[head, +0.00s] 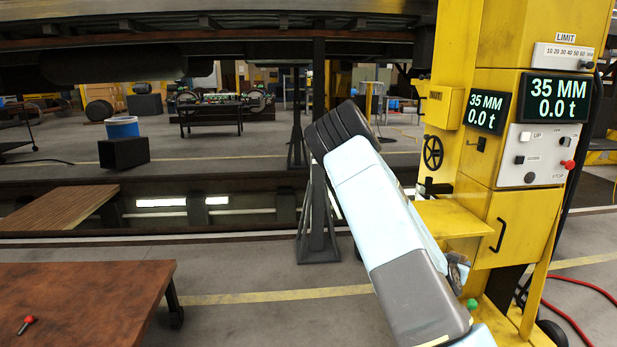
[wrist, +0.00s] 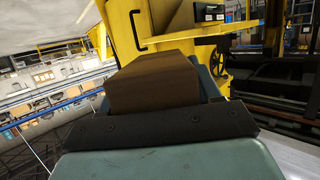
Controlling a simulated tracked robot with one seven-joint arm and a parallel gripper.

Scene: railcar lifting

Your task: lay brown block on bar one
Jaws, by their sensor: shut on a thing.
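The brown block (wrist: 155,82) is held in my gripper (wrist: 158,105), with a finger on each side of it, in the wrist view. My gripper is shut on it. In the head view I cannot make out the block; my arm covers part of the scene there. A yellow bar (head: 455,217) juts left from the yellow lifting jack (head: 500,100). A yellow ledge (wrist: 190,46) shows just beyond the block in the wrist view. I see no label that tells which bar is bar one. The block is apart from the jack or nearly so; the gap is hard to judge.
The jack's displays (head: 553,98) read 35 MM and 0.0 t. A brown table (head: 90,290) with a small red-tipped item (head: 27,322) is at lower left. A dark stand (head: 318,235) stands behind my arm. A red hose (head: 577,312) lies at right. Floor between table and jack is clear.

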